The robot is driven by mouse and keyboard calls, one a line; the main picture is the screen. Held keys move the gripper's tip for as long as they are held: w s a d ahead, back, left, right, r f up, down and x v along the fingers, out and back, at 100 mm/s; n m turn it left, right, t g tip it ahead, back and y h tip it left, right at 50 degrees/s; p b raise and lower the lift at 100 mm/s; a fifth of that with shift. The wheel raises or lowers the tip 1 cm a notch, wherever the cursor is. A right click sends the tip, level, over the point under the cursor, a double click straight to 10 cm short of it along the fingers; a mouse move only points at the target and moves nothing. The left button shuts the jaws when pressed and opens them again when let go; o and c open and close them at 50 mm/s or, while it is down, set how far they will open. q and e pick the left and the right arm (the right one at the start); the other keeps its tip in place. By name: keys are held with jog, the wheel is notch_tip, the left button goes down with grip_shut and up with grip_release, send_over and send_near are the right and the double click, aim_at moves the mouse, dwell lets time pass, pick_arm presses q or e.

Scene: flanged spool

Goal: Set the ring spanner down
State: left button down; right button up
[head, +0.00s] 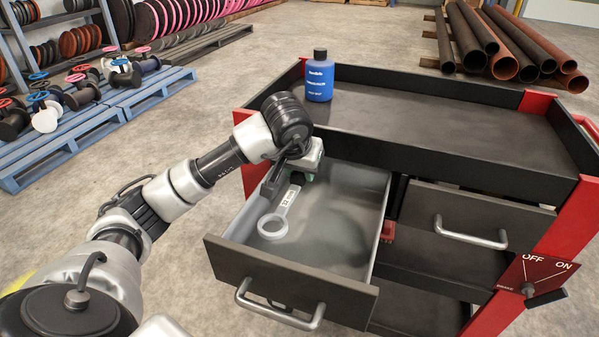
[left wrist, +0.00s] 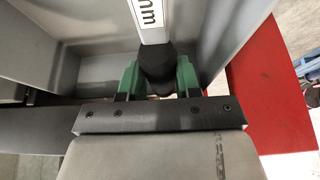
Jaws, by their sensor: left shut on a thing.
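The ring spanner (head: 283,208) is pale grey, with a ring end pointing toward the drawer front and a label on its shank. In the left wrist view its shank (left wrist: 150,22) runs up out of a black grip. My left gripper (head: 308,167) is shut on the spanner's black end, with a green finger on each side of it; the fingers also show in the left wrist view (left wrist: 157,78). The spanner is inside the open drawer (head: 290,277). I cannot tell whether it touches the drawer floor. My right gripper is not in view.
The drawer is in a black and red tool cart (head: 450,148), with a blue bottle (head: 320,77) on top. A second drawer (head: 476,215) on the right is slightly open. The right part of the open drawer is clear. Pallets with valves (head: 85,100) stand left.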

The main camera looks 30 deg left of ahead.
pick_arm(q)
jog(key=shift+a+f, duration=0.25)
jog(key=shift+f, duration=0.35)
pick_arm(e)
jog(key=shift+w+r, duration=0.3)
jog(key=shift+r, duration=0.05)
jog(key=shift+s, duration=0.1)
